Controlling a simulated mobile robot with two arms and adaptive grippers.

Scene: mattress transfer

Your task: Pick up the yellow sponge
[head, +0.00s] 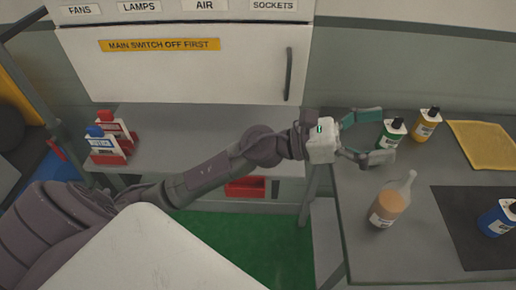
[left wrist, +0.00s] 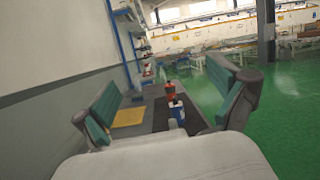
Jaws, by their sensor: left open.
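The yellow sponge (head: 485,145) lies flat at the far right of the grey table in the head view, cut by the picture edge. It also shows in the left wrist view (left wrist: 128,117), beside the left finger. My left gripper (head: 381,136) is open and empty over the table's left part, with its fingers pointing right. The sponge is farther right, apart from the fingers. My left gripper's two fingers also frame the left wrist view (left wrist: 165,90). My right gripper is not in view.
A clear bottle with orange liquid (head: 389,203) stands nearer. A blue bottle (head: 499,218) stands on the dark mat (head: 458,222).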

